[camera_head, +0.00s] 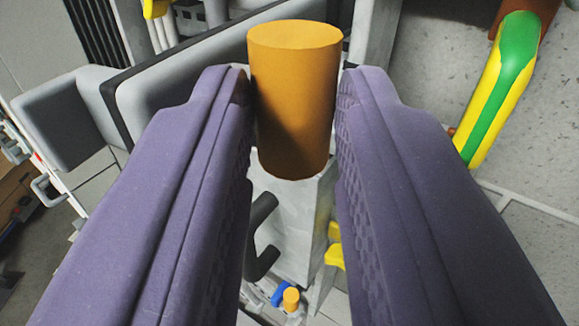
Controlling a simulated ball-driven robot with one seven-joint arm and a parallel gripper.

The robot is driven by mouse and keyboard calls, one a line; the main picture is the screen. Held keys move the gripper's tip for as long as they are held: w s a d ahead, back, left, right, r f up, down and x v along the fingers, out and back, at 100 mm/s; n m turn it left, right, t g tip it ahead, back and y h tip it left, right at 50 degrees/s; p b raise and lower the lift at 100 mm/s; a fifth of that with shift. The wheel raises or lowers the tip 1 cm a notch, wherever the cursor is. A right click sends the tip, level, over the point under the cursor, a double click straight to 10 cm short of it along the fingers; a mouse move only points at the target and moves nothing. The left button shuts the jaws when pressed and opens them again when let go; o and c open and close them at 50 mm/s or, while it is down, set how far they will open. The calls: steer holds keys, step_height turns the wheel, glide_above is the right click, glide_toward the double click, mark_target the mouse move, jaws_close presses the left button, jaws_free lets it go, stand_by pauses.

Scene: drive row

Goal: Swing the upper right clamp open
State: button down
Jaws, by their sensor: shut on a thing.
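My gripper (293,110) has its two purple fingers on either side of an orange cylinder (294,100), shut on it. The cylinder looks like a handle end and stands up between the fingertips. Below it is a light grey block-like part (295,215). Whether the cylinder belongs to the upper right clamp cannot be told from this view, and the fingers hide much of what lies beside it.
A grey padded panel with a dark edge (190,85) lies behind the left finger. A green and yellow striped pipe (500,85) is at the upper right. A dark hooked bar (262,240) and a smaller orange cylinder with a blue part (290,298) show below, between the fingers.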

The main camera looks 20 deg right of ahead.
steer(key=shift+w+a+r, duration=0.1)
steer(key=shift+a+r, duration=0.1)
steer(key=shift+r, duration=0.3)
steer(key=c, duration=1)
jaws_free()
steer(key=shift+w+d+f, duration=0.15)
steer(key=shift+w, duration=0.2)
steer(key=shift+o, duration=0.6)
steer(key=shift+w+f, duration=0.2)
steer(key=shift+w, duration=0.15)
steer(key=shift+s+d+f, duration=0.15)
steer(key=shift+s+d, duration=0.05)
steer(key=shift+s, duration=0.05)
steer(key=shift+f, duration=0.1)
steer(key=shift+s+f, duration=0.1)
steer(key=shift+s, duration=0.05)
steer(key=b+v, duration=0.4)
steer(key=v, duration=0.3)
steer(key=shift+s+a+r, duration=0.25)
steer(key=shift+a+r, duration=0.05)
steer(key=shift+r, duration=0.05)
